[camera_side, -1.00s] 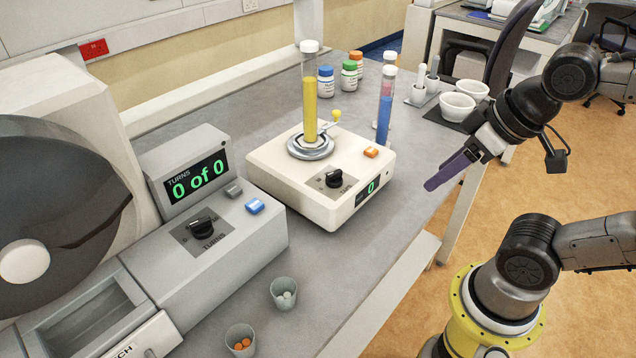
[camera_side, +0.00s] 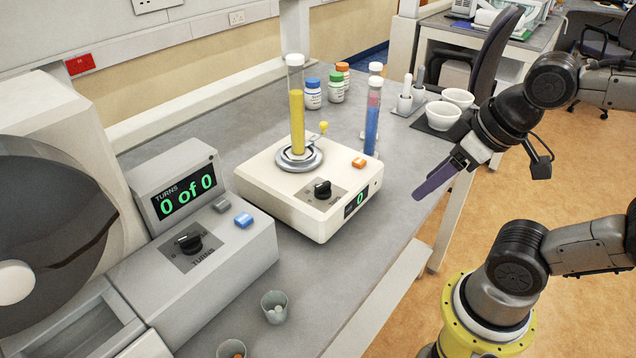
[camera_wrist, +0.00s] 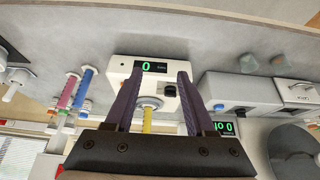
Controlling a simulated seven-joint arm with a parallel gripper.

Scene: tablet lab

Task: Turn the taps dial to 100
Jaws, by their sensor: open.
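The taps dial (camera_side: 322,189) is a black knob on a dark plate on top of the cream tapping machine (camera_side: 268,203). The machine's small display (camera_side: 356,201) reads 0 in green. A tall cylinder of yellow powder (camera_side: 297,120) stands upright on the machine's round metal platform. My gripper (camera_side: 432,189) has purple fingers and hangs to the right of the machine, apart from it, beyond the bench edge. In the wrist view, my gripper (camera_wrist: 158,85) is open and empty, its fingers framing the machine; the dial (camera_wrist: 169,91) shows between them, near the right finger.
A grey unit (camera_side: 200,265) at left has a TURNS dial (camera_side: 188,243) and a display (camera_side: 184,193) reading 0 of 0. Small cups (camera_side: 274,307) stand in front. Bottles (camera_side: 336,87), a blue-filled cylinder (camera_side: 372,125) and white mortars (camera_side: 442,115) stand behind. An orange button (camera_side: 359,162) is near the dial.

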